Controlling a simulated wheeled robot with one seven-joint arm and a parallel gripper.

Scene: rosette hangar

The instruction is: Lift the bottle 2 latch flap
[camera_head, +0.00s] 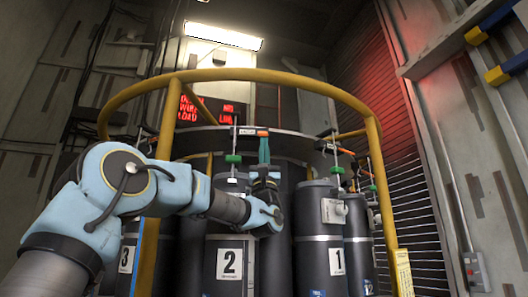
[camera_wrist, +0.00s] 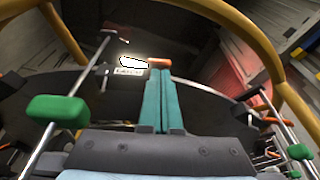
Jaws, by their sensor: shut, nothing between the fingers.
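Bottle 2 (camera_head: 229,238) is a dark grey cylinder with a white "2" label, standing in the rack left of centre. Above it, at the rack's upper plate, is a small latch with a white tag and an orange flap (camera_head: 262,133). The wrist view shows the orange flap (camera_wrist: 159,62) just beyond my fingertips, beside the white latch label (camera_wrist: 130,72). My gripper (camera_head: 264,142) points upward with its teal fingers shut together and empty. Its tips (camera_wrist: 160,74) appear at or just below the flap; I cannot tell whether they touch it.
A yellow hoop rail (camera_head: 240,75) with uprights surrounds the rack. Bottle 1 (camera_head: 321,220) stands to the right and bottle 3 (camera_head: 127,258) to the left. A lit red sign (camera_head: 200,108) hangs behind.

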